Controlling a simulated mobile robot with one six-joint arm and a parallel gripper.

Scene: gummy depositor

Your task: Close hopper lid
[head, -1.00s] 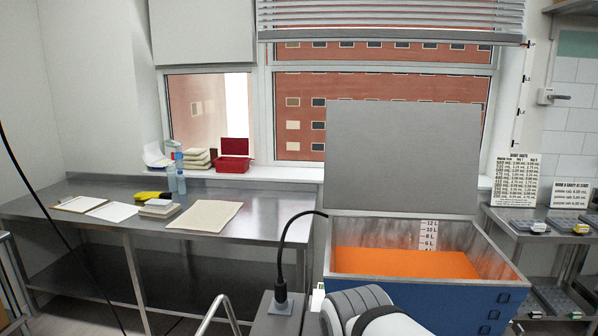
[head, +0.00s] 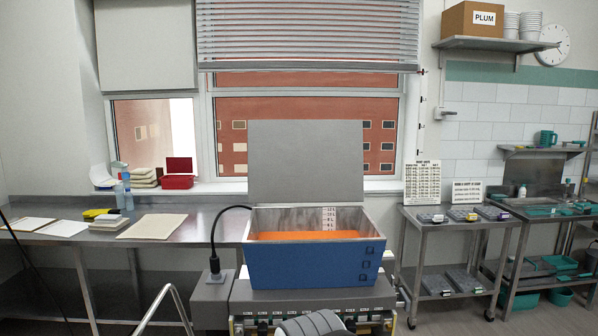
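The hopper (head: 312,268) is a blue-fronted metal box in the middle of the head view, on top of the depositor (head: 312,300). Its grey lid (head: 305,162) stands upright along the back edge, so the hopper is open. Orange filling (head: 300,235) and a litre scale (head: 329,219) show inside. A grey rounded part of my arm shows at the bottom edge, in front of the depositor. My gripper is not in view.
A steel table (head: 190,226) with papers and books stands left of the depositor. A grey box with a black cable (head: 217,240) is beside the hopper. A steel cart (head: 450,236) with trays stands at right. The space above the hopper is clear.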

